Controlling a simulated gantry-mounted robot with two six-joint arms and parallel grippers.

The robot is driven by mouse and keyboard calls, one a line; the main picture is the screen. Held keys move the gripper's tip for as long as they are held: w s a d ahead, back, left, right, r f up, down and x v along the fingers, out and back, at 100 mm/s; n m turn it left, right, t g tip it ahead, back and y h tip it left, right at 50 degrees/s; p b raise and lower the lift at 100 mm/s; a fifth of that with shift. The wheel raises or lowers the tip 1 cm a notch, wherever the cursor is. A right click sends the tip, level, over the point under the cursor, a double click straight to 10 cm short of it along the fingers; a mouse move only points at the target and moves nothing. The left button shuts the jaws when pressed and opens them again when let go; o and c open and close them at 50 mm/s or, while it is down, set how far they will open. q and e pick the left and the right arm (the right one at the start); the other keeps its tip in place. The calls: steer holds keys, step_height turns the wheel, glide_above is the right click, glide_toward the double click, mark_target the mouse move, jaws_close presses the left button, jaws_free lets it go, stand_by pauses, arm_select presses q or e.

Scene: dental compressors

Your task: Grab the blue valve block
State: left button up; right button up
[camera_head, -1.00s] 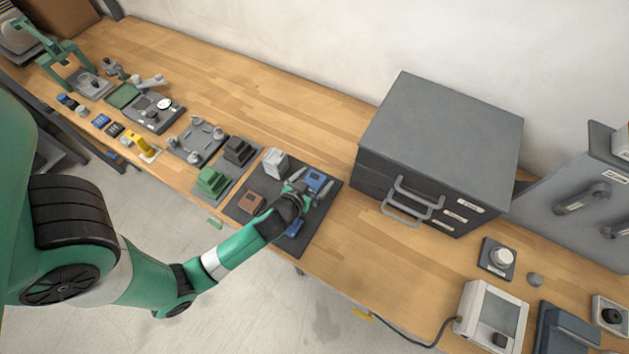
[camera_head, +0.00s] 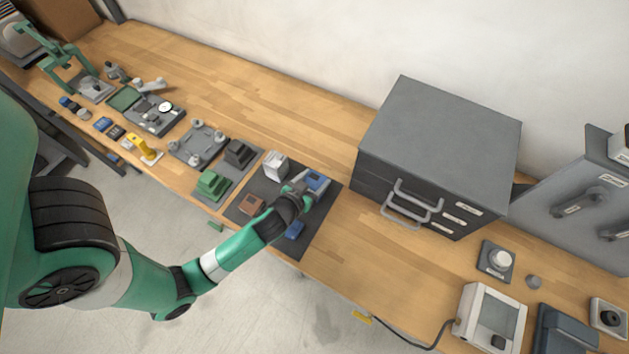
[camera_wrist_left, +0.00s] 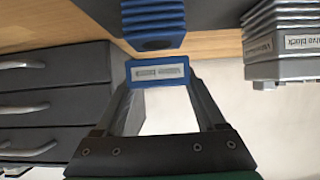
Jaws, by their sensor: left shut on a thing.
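A blue valve block (camera_head: 317,183) with a grey top stands at the back right part of a dark mat (camera_head: 258,185). My left gripper (camera_head: 306,189) is at this block. In the left wrist view the block's blue-edged, labelled face (camera_wrist_left: 158,71) sits between the two fingertips, and the gripper is shut on it. I cannot tell whether it is clear of the mat. A second blue block (camera_head: 294,229) lies near the mat's front edge, partly behind my arm; in the left wrist view it shows ribs and a dark round port (camera_wrist_left: 154,20). My right gripper is not in view.
A white-grey block (camera_head: 275,164) and a brown block (camera_head: 251,205) share the mat; the light one reads "valve block" in the wrist view (camera_wrist_left: 285,42). A grey drawer cabinet (camera_head: 440,150) stands right of the mat. Green and black blocks (camera_head: 211,185) are on the left.

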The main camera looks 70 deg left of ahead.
arm_select(q)
steer(key=s+d+r+p, duration=0.3)
steer(key=s+r, duration=0.8)
steer(key=s, duration=0.2)
steer(key=shift+s+d+r, duration=0.15)
steer(key=shift+s+d, duration=0.1)
steer(key=shift+d, duration=0.05)
